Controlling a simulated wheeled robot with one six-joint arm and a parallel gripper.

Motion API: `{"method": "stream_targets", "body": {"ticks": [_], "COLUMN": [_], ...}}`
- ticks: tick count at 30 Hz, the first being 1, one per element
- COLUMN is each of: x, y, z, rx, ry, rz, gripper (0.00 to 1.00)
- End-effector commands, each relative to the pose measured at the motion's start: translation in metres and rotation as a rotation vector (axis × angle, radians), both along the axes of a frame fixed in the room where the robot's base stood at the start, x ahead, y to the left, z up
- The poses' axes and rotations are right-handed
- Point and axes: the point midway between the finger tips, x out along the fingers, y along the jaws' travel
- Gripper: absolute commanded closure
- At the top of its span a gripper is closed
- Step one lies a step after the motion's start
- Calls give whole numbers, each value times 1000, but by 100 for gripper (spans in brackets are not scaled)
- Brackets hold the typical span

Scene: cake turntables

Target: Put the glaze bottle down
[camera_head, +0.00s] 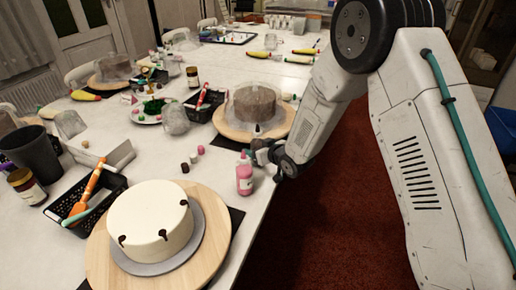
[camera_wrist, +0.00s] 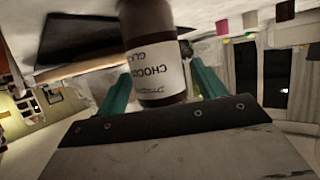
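The glaze bottle (camera_wrist: 160,75) is dark brown with a white label reading "CHOCO…" and fills the middle of the wrist view. My gripper (camera_wrist: 162,82) has its teal fingers on both sides of it, apparently closed on it. In the head view my gripper (camera_head: 264,151) is at the right edge of the white table (camera_head: 222,160), beyond a pink bottle (camera_head: 244,175).
A white cake with dark drips (camera_head: 150,213) stands on a near wooden turntable (camera_head: 104,262). A brown cake (camera_head: 257,103) under a clear cover is just behind my gripper. Several small jars (camera_head: 193,158) stand left of the pink bottle. A black basket (camera_head: 66,222) holds tools.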

Motion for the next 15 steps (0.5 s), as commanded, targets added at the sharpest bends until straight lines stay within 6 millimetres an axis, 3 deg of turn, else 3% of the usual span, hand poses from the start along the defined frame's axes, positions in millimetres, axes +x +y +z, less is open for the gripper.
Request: {"method": "stream_targets", "body": {"ticks": [7,15], "x": [-8,-45], "y": [-7,-27], "z": [4,24], "rx": [0,0], "ry": [0,0], "rz": [-1,-1], "gripper": [30,30]}}
